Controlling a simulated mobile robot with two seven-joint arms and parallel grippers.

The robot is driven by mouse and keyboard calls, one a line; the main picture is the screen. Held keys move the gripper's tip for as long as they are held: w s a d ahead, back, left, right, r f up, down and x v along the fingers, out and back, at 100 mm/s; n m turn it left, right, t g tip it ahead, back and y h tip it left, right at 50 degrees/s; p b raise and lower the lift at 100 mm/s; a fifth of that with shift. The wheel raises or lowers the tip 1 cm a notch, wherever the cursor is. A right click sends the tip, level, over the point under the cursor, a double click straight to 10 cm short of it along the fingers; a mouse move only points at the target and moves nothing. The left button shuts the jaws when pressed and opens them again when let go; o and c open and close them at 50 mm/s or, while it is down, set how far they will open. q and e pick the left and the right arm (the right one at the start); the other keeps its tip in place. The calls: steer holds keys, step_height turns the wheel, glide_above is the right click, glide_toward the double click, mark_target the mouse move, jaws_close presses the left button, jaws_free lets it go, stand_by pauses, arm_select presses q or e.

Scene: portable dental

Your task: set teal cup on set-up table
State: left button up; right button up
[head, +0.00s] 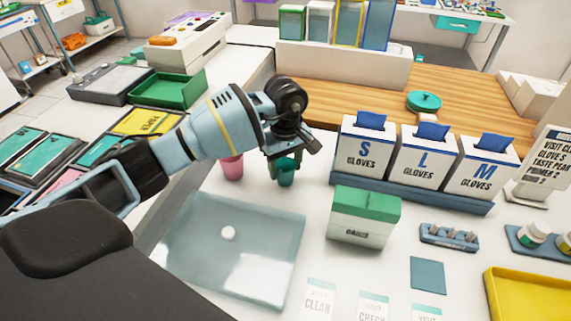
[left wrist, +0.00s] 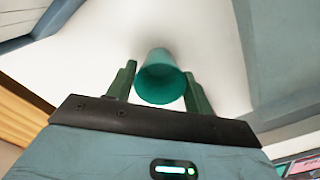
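The teal cup (head: 286,179) is on the white table top (head: 320,258), or just above it, behind the clear blue tray; I cannot tell if its base touches. My left gripper (head: 285,166) reaches down over it and hides its upper part. In the left wrist view the cup (left wrist: 162,80) shows its round mouth between the two fingers of the left gripper (left wrist: 161,82). A narrow gap shows beside the left finger, so the fingers look open around the cup. My right gripper is not in view.
A pink cup (head: 232,168) stands just left of the teal cup. A clear blue tray (head: 190,266) lies in front. A gauze box (head: 362,232) and glove boxes (head: 425,158) stand to the right. A green tray (head: 168,92) lies at the left.

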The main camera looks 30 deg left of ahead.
arm_select(q)
steer(key=o, duration=0.3)
steer(key=shift+o, duration=0.2)
steer(key=shift+r, duration=0.35)
step_height(320, 180, up, 12)
steer(key=shift+f, duration=0.15)
stand_by(0.3)
